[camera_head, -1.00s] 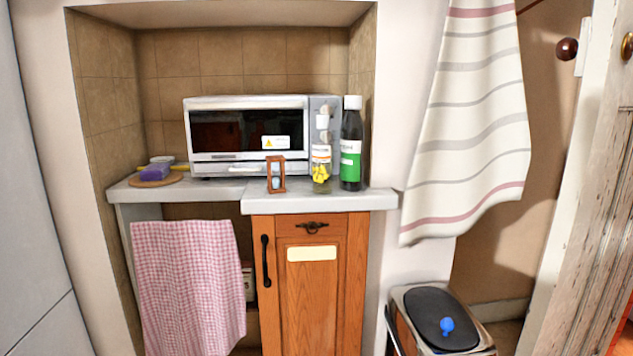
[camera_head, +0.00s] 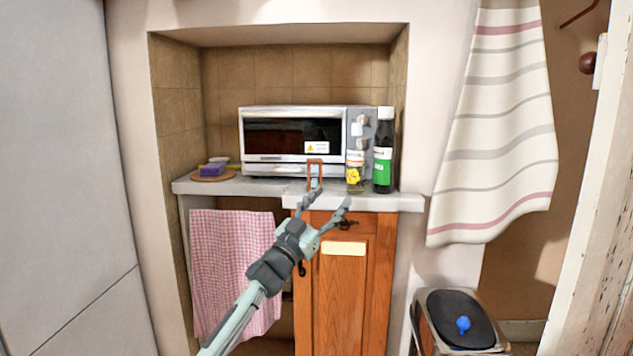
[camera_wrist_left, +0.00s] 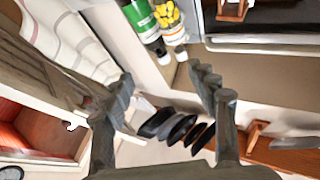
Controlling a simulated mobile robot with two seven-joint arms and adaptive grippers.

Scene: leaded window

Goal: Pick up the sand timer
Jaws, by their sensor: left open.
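The sand timer (camera_head: 315,164) has a small reddish-brown wooden frame. It stands upright at the front of the white countertop (camera_head: 408,202), before the microwave. My left gripper (camera_head: 328,202) is open and empty in front of the counter edge, below the timer in the picture. One finger overlaps the timer's lower part in the head view, so its base is partly hidden. In the left wrist view, the timer (camera_wrist_left: 232,10) shows at the top edge, beyond the open fingers (camera_wrist_left: 165,82) and apart from them. My right gripper is not in view.
A yellow-filled jar (camera_head: 354,176) and a dark bottle with a green label (camera_head: 383,160) stand close on the timer's right. The microwave (camera_head: 290,140) is behind it. A purple sponge (camera_head: 212,170) lies at the left. A checked cloth (camera_head: 228,260) hangs below the counter.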

